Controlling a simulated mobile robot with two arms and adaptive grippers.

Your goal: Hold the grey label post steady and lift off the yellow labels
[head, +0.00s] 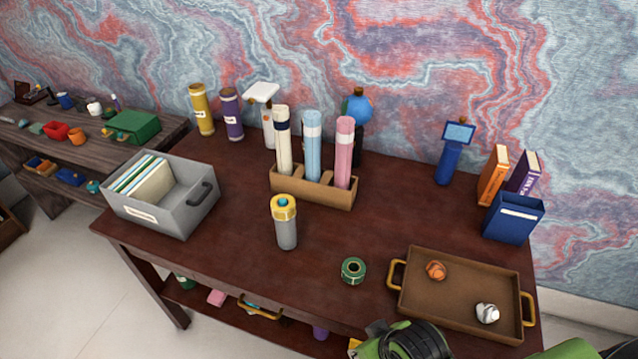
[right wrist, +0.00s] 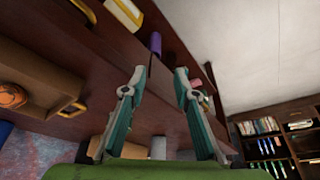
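The grey label post (head: 287,237) stands upright near the front middle of the desk. A yellow ring (head: 284,213), which looks like the yellow labels, sits around its top, with a teal centre showing inside. I cannot tell how many labels make it up. My right gripper (right wrist: 158,76) shows in the right wrist view with its two teal fingers apart and nothing between them. It is away from the post, near the front edge of the desk below the tray. My left gripper is in neither view.
A brown tray (head: 419,303) with two crumpled balls lies at the front right. A green tape roll (head: 353,270) lies between post and tray. A grey file box (head: 158,218) stands left, and a wooden holder (head: 316,190) with tubes stands behind the post. Bare desk surrounds the post.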

